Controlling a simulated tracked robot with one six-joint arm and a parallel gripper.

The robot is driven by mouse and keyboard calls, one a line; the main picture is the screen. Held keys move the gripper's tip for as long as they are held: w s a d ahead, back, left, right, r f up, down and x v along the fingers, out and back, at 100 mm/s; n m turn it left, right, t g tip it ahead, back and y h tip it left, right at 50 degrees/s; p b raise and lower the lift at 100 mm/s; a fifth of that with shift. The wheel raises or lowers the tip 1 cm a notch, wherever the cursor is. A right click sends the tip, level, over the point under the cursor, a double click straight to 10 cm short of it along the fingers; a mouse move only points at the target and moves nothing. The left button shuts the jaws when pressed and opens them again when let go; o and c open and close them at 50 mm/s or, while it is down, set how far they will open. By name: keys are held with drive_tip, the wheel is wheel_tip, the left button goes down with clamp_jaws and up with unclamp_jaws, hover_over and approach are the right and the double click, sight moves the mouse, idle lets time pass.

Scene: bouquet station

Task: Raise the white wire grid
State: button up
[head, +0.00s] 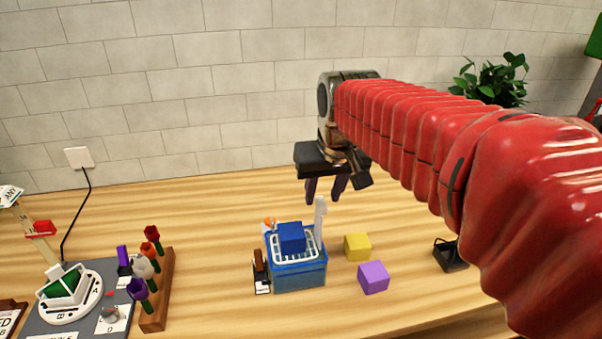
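The white wire grid (277,251) lies at the top of a blue box (300,278) in the middle of the table. A blue cube (291,237) sits on the grid and hides part of it. A white upright piece (320,220) stands at the box's right back corner; I cannot tell whether it is joined to the grid. My gripper (326,192) points down above and behind the box, apart from it. Its two dark fingers are spread with nothing visible between them.
A yellow cube (357,246) and a purple cube (373,277) lie right of the box. A small dark item (260,268) stands close on its left. A wooden rack (158,290) with several flowers is further left. A black holder (450,256) is at right.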

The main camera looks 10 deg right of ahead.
drive_tip(key=v, duration=1.2)
drive_tip(key=shift+r, duration=0.3)
drive_tip(key=s+f+t, duration=0.1)
drive_tip(key=s+f, duration=1.3)
drive_tip(key=f, duration=0.4)
drive_tip(key=shift+f, duration=0.3)
drive_tip(key=shift+a, duration=0.1)
idle(1.2)
